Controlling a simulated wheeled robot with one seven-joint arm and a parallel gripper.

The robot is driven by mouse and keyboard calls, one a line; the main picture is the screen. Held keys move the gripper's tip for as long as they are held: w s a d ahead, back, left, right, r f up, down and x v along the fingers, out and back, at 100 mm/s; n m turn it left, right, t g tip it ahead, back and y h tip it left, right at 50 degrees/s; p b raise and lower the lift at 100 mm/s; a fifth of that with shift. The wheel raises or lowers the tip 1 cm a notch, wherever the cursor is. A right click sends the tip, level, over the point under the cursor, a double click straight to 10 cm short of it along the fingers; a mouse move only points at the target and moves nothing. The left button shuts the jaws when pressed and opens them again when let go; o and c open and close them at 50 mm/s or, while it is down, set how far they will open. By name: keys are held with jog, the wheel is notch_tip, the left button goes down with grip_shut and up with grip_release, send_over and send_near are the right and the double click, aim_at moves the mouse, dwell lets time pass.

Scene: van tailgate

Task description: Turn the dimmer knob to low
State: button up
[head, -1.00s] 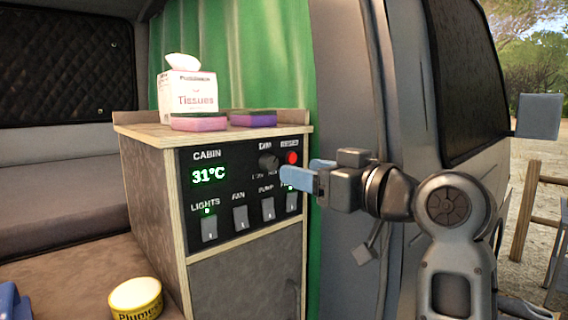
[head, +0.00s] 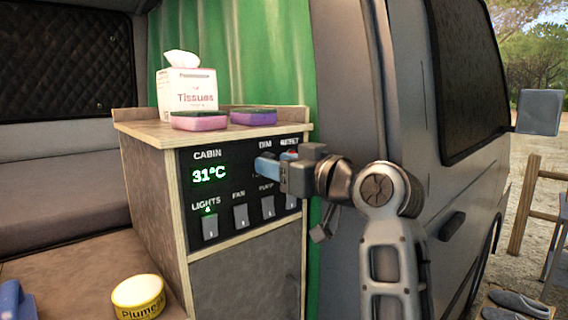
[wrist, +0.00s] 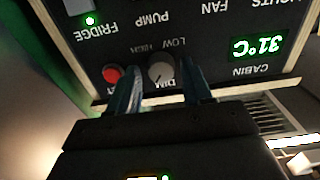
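The dimmer knob (wrist: 161,72) is a grey round knob on the black control panel (wrist: 215,45). It shows in the wrist view, upside down, with the DIM label by it and LOW and HIGH marks on its other side. My gripper (wrist: 162,68) is open, with one finger on each side of the knob; a gap shows beside the knob, and I cannot tell whether either finger touches it. In the head view my gripper (head: 262,166) is at the panel's upper right and hides the knob. I cannot read the knob's pointer clearly.
The red reset button (wrist: 112,73) is close beside one finger. Rocker switches, including the lights switch (head: 210,228), line the panel's lower part. A tissue box (head: 187,92) and two sponges (head: 198,121) stand on the cabinet top. A yellow tub (head: 138,297) is at lower left.

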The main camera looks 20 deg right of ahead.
jog(key=c, duration=0.8)
jog(key=shift+d+n, duration=0.1)
jog(key=shift+n, duration=0.2)
jog(key=n+b, duration=0.6)
jog(key=n, duration=0.2)
jog(key=n+b, duration=0.5)
jog(key=n, duration=0.4)
jog(key=n+b, duration=0.6)
jog(key=n, duration=0.3)
jog(key=shift+d+r+b, duration=0.2)
jog(key=shift+r+b, duration=0.05)
jog(key=shift+b, duration=0.05)
jog(key=shift+a+n+b, duration=0.1)
jog(key=shift+n+b, duration=0.6)
jog(key=shift+n, duration=1.4)
